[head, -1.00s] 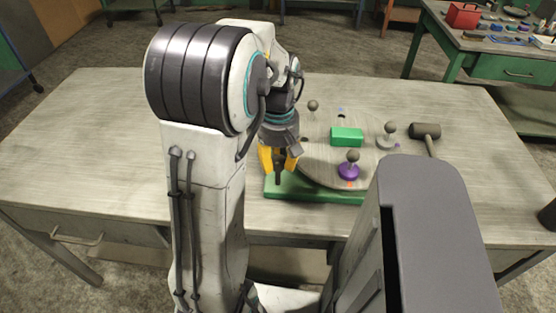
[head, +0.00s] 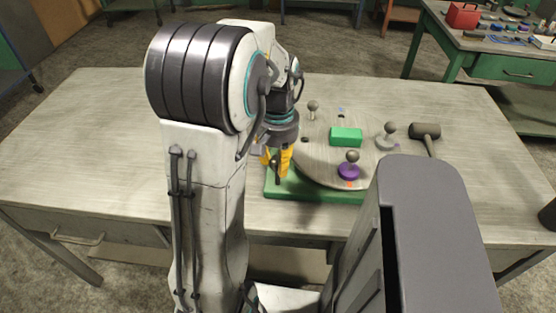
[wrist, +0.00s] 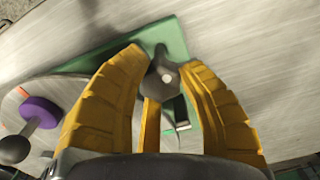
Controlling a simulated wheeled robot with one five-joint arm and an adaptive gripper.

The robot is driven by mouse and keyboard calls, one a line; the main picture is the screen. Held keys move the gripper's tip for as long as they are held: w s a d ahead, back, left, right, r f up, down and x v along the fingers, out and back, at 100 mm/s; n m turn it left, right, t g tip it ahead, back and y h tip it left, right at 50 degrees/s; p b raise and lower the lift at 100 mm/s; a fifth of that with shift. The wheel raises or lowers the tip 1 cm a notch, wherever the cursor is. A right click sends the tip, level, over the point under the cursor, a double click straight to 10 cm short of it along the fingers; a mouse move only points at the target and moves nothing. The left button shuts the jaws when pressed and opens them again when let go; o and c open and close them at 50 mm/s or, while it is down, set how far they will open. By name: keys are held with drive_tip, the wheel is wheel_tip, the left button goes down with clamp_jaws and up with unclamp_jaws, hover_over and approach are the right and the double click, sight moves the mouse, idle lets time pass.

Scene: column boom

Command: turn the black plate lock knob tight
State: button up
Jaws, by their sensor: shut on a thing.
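My gripper (head: 277,160) is at the left front corner of the green base plate (head: 312,194), pointing down. The green base also shows in the wrist view (wrist: 168,38). A round grey plate (head: 318,168) lies on the base.
The round plate carries a purple-based ball knob (head: 349,170), a green block (head: 346,137) and more grey ball knobs, one at the right (head: 388,135). A dark mallet (head: 425,131) lies at the right. The left of the table (head: 80,150) is clear.

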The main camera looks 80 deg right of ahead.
drive_tip(key=m, duration=0.3)
drive_tip(key=shift+a+f+m, duration=0.1)
drive_tip(key=shift+m, duration=2.2)
drive_tip(key=o, duration=1.2)
wheel_tip(320, 180, up, 12)
